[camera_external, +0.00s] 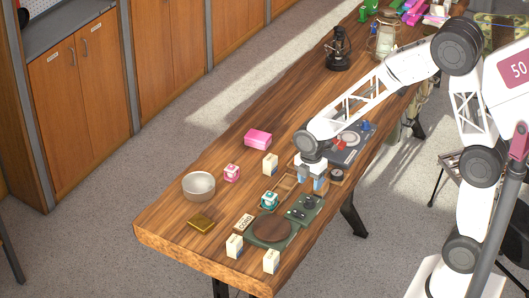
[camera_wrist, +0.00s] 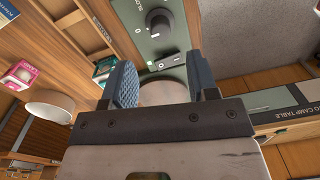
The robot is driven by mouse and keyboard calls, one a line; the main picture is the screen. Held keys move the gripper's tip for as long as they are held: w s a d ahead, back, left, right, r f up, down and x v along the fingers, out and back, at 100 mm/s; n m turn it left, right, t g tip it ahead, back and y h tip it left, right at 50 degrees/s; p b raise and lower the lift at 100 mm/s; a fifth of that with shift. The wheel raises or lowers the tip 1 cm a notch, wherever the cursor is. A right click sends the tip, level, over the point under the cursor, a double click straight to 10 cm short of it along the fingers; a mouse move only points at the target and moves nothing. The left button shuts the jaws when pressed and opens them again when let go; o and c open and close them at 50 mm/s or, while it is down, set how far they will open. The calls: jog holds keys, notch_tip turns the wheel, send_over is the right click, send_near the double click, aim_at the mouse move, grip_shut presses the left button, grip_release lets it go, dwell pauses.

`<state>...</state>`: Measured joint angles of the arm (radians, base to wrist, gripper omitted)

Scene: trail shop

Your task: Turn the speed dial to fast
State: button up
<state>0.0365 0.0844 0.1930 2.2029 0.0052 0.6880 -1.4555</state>
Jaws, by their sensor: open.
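A green control panel (camera_external: 303,209) with dark knobs sits on the wooden table, joined to a green base with a round brown disc (camera_external: 269,228). In the wrist view, a black dial (camera_wrist: 159,22) with a pale mark stands on the panel, near a partly cut-off label that seems to read "SLOW". A small switch (camera_wrist: 168,61) lies below it. My gripper (camera_external: 312,184) is just behind and above the panel. In the wrist view my gripper (camera_wrist: 161,66) is open, blue-padded fingers apart, with the dial beyond the fingertips and not between them. The dial's exact setting is unclear.
Small cartons (camera_external: 270,163), a pink-and-white box (camera_external: 231,173) and a teal-and-white box (camera_external: 269,200) stand near the panel. A metal bowl (camera_external: 198,185) and a gold box (camera_external: 201,222) are at left. A grey device (camera_external: 347,152) lies behind my gripper. The table's right edge is close.

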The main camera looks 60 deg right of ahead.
aim_at(310, 198)
jog(key=shift+s+f, duration=0.15)
jog(key=shift+f, duration=3.7)
jog(key=c, duration=0.9)
